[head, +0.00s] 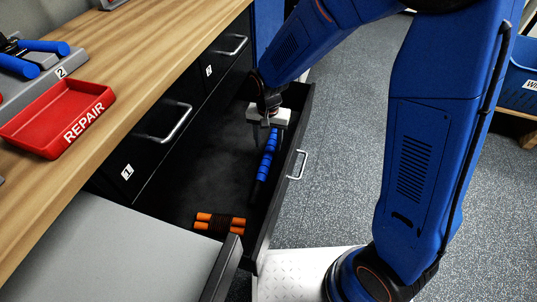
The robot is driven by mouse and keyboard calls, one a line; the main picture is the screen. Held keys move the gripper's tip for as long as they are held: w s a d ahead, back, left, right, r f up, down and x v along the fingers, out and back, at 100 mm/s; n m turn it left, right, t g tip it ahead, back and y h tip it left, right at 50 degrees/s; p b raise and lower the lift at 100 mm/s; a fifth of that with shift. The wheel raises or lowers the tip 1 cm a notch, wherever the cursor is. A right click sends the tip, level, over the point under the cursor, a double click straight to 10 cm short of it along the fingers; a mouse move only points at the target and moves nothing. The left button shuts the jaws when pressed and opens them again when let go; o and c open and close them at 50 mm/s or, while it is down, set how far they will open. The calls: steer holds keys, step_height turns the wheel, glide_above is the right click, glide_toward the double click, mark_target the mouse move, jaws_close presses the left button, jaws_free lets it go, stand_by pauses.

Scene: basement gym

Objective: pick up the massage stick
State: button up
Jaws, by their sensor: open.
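The massage stick (265,162), a dark rod with blue rollers, lies lengthwise in an open black drawer (222,158), near the drawer's front wall. My gripper (262,140) is open over the far end of the stick, pointing down into the drawer. The gripper's body and arm hide the stick's far end. I cannot tell whether the fingers touch the stick.
An orange-handled item with dark cord (220,222) lies in the drawer's near end. A red tray marked REPAIR (62,112) is on the wooden bench top (130,75). A grey surface (135,255) is at the lower left. A blue bin (522,80) stands at the right.

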mark_target(268, 151)
steer(key=shift+s+f, duration=0.15)
steer(key=shift+f, duration=2.1)
jaws_close()
